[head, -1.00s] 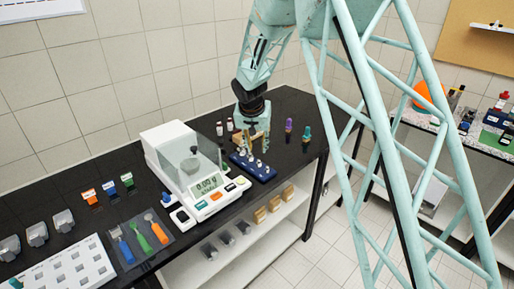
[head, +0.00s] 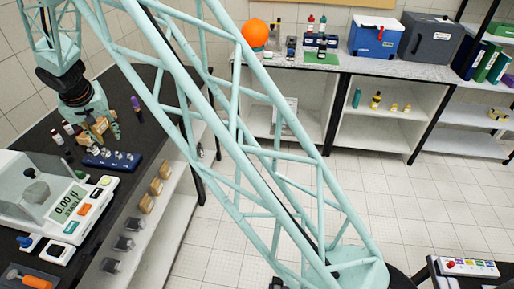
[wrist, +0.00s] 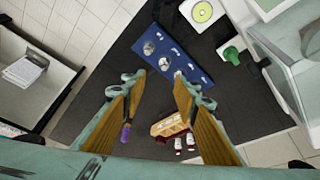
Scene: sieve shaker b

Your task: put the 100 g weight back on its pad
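The blue weight block (head: 110,160) lies on the black bench with several silver knobbed weights standing in it. The wrist view shows the block (wrist: 185,62) beyond my fingertips. I cannot tell which weight is the 100 g one, and its pad is not clearly identifiable. A dark grey knobbed object (head: 37,190) is inside the balance's glass chamber. The balance (head: 65,207) reads 0.00 g. My gripper (head: 97,130) hangs just behind the block. In the wrist view my gripper (wrist: 157,84) has its two fingers spread apart, with nothing held between them.
Small vials (wrist: 184,144) and a wooden piece (wrist: 170,124) are near my gripper on the bench. A purple-capped bottle (head: 136,103) stands right of it. A green-knobbed object (wrist: 231,55) lies beside the block. Wooden and grey blocks (head: 147,203) sit on the shelf below.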

